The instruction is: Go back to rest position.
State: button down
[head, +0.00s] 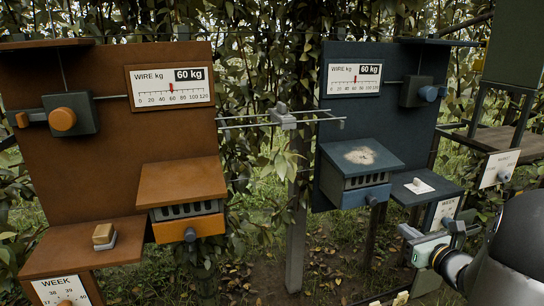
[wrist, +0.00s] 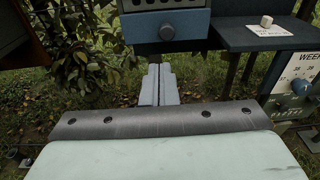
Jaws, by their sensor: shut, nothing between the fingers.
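My gripper (wrist: 158,84) shows in the wrist view with its two pale grey fingers together and nothing between them. In the head view my gripper (head: 405,231) is at the lower right, at the end of my arm, its fingers pointing left. It is in front of and below the blue station's shelf.
The blue station's panel (head: 335,130) and side shelf (head: 425,187) stand behind my gripper. A WEEK dial (wrist: 300,87) is at right. The orange station's panel (head: 110,130) stands at left. A grey post (head: 297,220) stands between them. Open ground lies below.

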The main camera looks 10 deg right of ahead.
jog(key=s+a+r+n+g+y+p, duration=0.1)
jog(key=s+a+n+g+y+p, duration=0.15)
jog(key=a+n+g, duration=0.75)
jog(key=s+a+r+n+y+p, duration=0.15)
jog(key=s+a+n+y, duration=0.35)
jog(key=a, duration=1.1)
jog(key=s+a+n+g+h+p, duration=0.35)
jog(key=s+a+n+g, duration=0.2)
jog(key=s+n, duration=0.3)
jog(key=s+d+r+n+h+p, duration=0.1)
jog(key=s+n+h+p, duration=0.2)
jog(key=n, duration=0.8)
jog(key=s+h, duration=0.2)
jog(key=s, duration=0.2)
jog(key=shift+s+d+h, duration=0.25)
jog(key=shift+s+h, duration=0.1)
jog(key=shift+h, duration=0.05)
jog(key=shift+r+g, duration=0.1)
jog(key=shift+g, duration=0.15)
